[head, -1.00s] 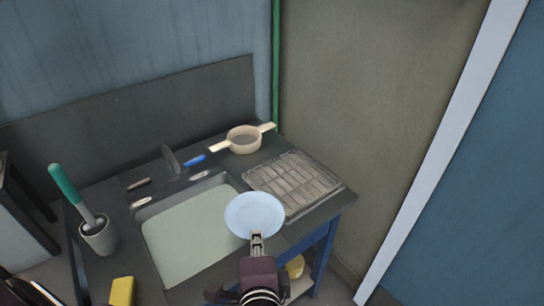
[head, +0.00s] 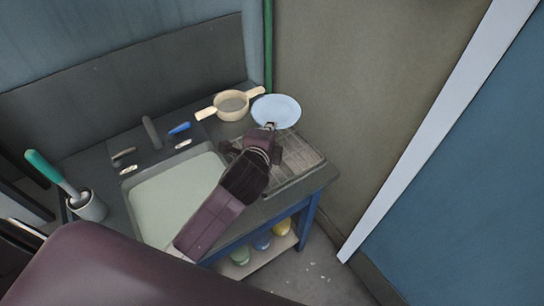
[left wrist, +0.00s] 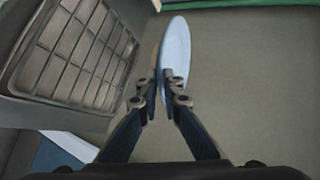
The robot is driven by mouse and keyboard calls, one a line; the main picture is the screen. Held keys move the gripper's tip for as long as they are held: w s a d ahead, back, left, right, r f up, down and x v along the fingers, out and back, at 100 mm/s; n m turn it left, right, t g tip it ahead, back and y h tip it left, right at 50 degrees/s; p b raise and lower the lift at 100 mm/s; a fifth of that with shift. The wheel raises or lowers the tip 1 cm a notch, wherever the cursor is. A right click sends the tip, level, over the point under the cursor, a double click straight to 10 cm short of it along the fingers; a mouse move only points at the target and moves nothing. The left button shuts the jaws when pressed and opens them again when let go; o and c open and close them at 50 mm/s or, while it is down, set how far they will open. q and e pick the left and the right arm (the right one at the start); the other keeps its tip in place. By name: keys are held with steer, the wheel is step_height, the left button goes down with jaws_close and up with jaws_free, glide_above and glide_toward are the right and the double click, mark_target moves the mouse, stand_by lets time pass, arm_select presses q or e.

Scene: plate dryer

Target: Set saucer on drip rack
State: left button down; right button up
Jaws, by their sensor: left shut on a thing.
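The pale blue saucer (head: 276,110) is held by its near rim, above the far part of the drip rack in the head view. My left gripper (head: 271,127) is shut on it. In the left wrist view the saucer (left wrist: 176,48) stands narrow, nearly edge-on, between the fingertips (left wrist: 163,84). The wire drip rack (head: 301,163) lies on the counter right of the sink, partly hidden by my left arm. In the left wrist view the rack (left wrist: 72,55) is left of the saucer, with a visible gap. My right gripper is out of view.
A cream strainer (head: 232,108) is on the counter left of the saucer. The sink basin (head: 160,205) is left of the rack. A brush in a holder (head: 88,206) stands at the far left. A wall (head: 345,100) rises close behind the rack.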

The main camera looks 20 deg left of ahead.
arm_select(q)
step_height(320, 180, down, 10)
steer(key=shift+f, duration=2.35)
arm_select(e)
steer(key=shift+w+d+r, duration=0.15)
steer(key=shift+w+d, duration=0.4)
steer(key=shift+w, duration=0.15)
arm_select(q)
steer(key=c, duration=2.1)
jaws_free()
steer(key=shift+f, duration=0.1)
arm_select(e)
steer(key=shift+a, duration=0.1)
arm_select(q)
steer(key=shift+s+d+r, duration=0.1)
steer(key=shift+s+r, duration=0.1)
steer(key=shift+s, duration=0.3)
steer(key=b+v, duration=0.1)
steer(key=v, duration=0.8)
steer(key=shift+s+r, duration=0.15)
steer(key=shift+s, duration=0.05)
steer(key=shift+b+v, duration=0.3)
steer(key=shift+v, duration=0.45)
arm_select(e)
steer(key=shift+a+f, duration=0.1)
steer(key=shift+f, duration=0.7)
